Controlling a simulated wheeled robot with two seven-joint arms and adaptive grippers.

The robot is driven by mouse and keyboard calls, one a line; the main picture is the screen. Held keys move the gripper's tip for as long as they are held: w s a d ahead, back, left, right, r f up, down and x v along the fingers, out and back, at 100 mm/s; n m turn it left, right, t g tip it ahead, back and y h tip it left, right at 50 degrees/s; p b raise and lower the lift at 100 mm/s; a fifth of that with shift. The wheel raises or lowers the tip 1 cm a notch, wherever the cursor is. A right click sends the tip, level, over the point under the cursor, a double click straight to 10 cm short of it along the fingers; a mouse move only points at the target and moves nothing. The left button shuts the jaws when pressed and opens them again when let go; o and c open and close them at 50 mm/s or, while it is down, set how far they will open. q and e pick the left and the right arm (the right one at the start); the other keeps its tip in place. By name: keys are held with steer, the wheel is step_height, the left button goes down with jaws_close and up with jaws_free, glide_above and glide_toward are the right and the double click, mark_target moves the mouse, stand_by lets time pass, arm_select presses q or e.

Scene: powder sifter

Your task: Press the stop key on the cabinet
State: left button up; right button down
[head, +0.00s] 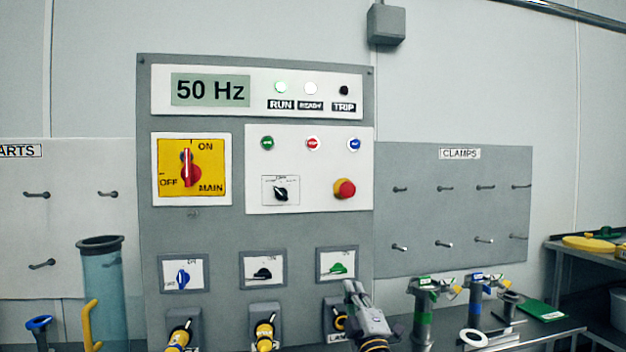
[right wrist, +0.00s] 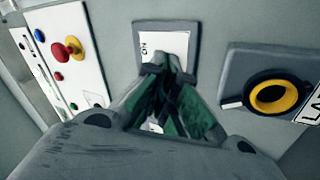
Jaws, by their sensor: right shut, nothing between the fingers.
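The grey cabinet (head: 190,235) stands on the wall with a lit "50 Hz" display. Its white key panel (head: 325,165) has a row of green, red and blue round keys; the red stop key (head: 312,143) is in the middle. In the right wrist view the small red key (right wrist: 59,76) sits between the blue and green ones. My right gripper (head: 352,288) is shut and empty, below the key panel, in front of the plate with the green switch (head: 337,268). In the right wrist view its fingers (right wrist: 170,62) cover most of that plate. My left gripper is not in view.
A red mushroom button (head: 344,188) on a yellow base and a black selector (head: 280,193) sit below the keys. The yellow main switch (head: 192,170) is left. Clamps (head: 472,290) stand on the right bench.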

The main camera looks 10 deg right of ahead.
steer(key=s+a+r+n+g+y, duration=0.2)
steer(key=a+r+n+g+y, duration=0.15)
steer(key=r+n+y, duration=0.55)
steer(key=s+a+r+n+g+y, duration=0.2)
steer(key=a+r+n+y, duration=0.25)
steer(key=r+n, duration=0.7)
steer(key=s+a+r+n+g+y, duration=0.1)
steer(key=a+r+n+g+y, duration=0.4)
steer(key=r+n, duration=0.55)
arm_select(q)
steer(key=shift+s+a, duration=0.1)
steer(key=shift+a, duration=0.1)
arm_select(e)
steer(key=d+r+n+t+h, duration=0.3)
steer(key=d+r+n, duration=0.1)
steer(key=r, duration=0.4)
steer(key=shift+s+d+n, duration=0.2)
steer(key=shift+n, duration=0.4)
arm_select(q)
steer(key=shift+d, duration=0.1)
arm_select(e)
steer(key=shift+t+h, duration=0.25)
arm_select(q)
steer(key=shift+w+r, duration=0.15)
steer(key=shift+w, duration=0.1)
arm_select(e)
steer(key=shift+w, duration=0.15)
